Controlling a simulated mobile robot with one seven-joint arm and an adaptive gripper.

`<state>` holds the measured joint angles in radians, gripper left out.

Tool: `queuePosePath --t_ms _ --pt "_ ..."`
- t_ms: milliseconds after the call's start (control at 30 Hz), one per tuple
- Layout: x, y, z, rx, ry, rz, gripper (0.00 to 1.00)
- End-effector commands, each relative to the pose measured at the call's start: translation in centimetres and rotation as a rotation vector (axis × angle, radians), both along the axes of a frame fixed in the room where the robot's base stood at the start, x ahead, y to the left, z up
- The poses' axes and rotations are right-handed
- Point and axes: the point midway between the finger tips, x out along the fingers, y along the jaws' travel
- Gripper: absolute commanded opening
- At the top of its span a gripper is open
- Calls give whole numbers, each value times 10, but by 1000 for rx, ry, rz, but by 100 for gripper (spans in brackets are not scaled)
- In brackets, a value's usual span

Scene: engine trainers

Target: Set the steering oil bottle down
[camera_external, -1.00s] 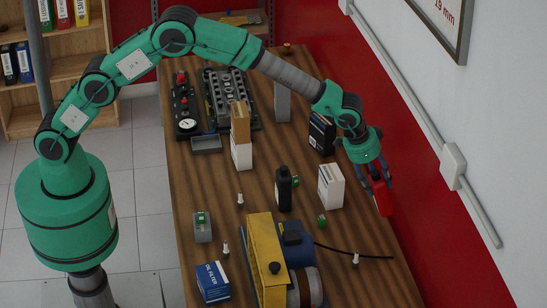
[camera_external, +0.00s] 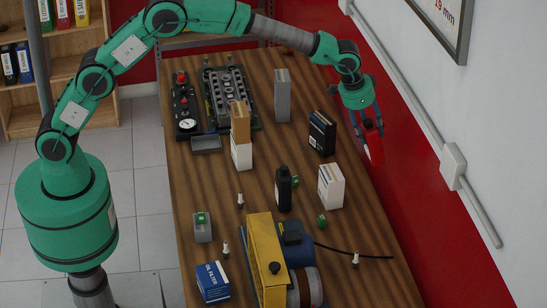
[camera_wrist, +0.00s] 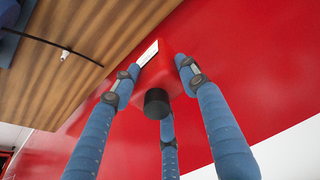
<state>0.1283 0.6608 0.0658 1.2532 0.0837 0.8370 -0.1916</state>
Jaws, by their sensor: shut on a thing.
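The steering oil bottle (camera_external: 375,150) is red and hangs tilted in my gripper (camera_external: 369,124), near the right long edge of the table. In the wrist view the three blue fingers of my gripper (camera_wrist: 160,82) close around the bottle (camera_wrist: 176,74). Its black cap (camera_wrist: 157,103) points toward the camera and a white label shows at its side. The red body blends with the red wall behind it. The bottle appears raised; I cannot tell how high or whether it is over the tabletop.
The wooden table (camera_external: 260,165) holds a black box (camera_external: 322,133), a grey box (camera_external: 282,95), a white box (camera_external: 331,186) and a black bottle (camera_external: 284,188). A yellow-and-blue machine (camera_external: 265,258) stands at the near end. The red wall (camera_external: 440,215) is close on the right.

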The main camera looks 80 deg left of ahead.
Motion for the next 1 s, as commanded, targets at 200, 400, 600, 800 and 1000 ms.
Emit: queuePosePath --t_ms 200,400,600,800,1000 --pt "-6 91 0 4 41 65 0" --pt "-20 170 0 2 83 120 0" --pt "-41 247 0 -6 123 174 0" --pt "-68 322 0 -19 165 228 0" --pt "-101 391 1 -36 202 279 0"
